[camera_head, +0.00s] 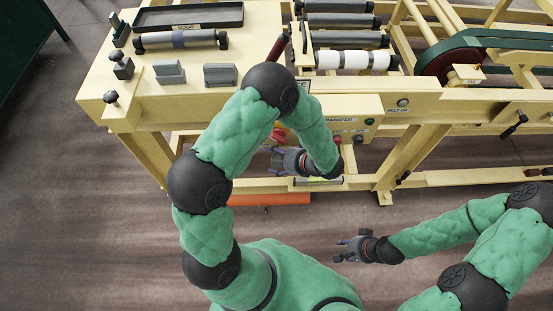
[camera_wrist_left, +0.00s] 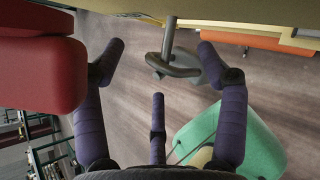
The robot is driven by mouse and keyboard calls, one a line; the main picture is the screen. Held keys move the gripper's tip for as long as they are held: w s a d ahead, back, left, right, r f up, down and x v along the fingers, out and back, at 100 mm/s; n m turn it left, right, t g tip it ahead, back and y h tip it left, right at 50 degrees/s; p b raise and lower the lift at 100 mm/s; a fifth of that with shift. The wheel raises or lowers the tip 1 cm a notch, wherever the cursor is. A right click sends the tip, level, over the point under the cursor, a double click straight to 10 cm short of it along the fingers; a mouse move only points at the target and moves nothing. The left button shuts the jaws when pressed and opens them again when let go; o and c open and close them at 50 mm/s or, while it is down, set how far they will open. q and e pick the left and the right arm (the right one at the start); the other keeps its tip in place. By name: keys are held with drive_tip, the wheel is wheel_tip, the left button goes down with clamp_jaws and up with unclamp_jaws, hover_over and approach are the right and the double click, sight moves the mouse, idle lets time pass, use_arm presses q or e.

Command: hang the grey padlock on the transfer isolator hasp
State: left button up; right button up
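My left gripper (camera_head: 285,161) is in front of the machine's front panel, below the TRANSFER label (camera_head: 340,120). In the left wrist view its purple fingers (camera_wrist_left: 158,75) are spread apart. A dark grey rod with a curved, loop-like end (camera_wrist_left: 173,62) shows between the fingertips, apart from them; I cannot tell whether it is the hasp or the padlock. A large red block (camera_wrist_left: 38,75) is close at the left, beside one finger. In the head view my arm partly hides the isolator area. My right gripper (camera_head: 350,248) is open and empty above the floor.
The cream bench carries grey blocks (camera_head: 220,75), a roller (camera_head: 180,40) and a black tray (camera_head: 188,16). An orange bar (camera_head: 262,199) lies low under the machine. The floor in front is clear.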

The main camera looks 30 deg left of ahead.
use_arm(q)
drive_tip(key=shift+w+f, duration=0.15)
drive_tip(key=shift+w, duration=0.25)
drive_tip(key=v, duration=0.7)
drive_tip(key=shift+s+d+r, duration=0.2)
drive_tip(key=shift+s+r, duration=0.1)
drive_tip(key=shift+s, duration=0.05)
drive_tip(key=s+d+f+n+g+h, duration=0.65)
drive_tip(key=s+f+n+h, duration=0.35)
drive_tip(key=s+f, duration=0.4)
drive_tip(key=w+d+f+n+t+h, duration=0.1)
drive_tip(key=f+n+t+h, duration=0.1)
drive_tip(key=n, duration=0.6)
drive_tip(key=w+d+f+n+t+h, duration=0.1)
drive_tip(key=w+f+n+t+h, duration=0.1)
drive_tip(key=n, duration=0.6)
drive_tip(key=shift+f+n+t, duration=0.4)
drive_tip(key=shift+f+t, duration=0.3)
drive_tip(key=shift+t, duration=0.25)
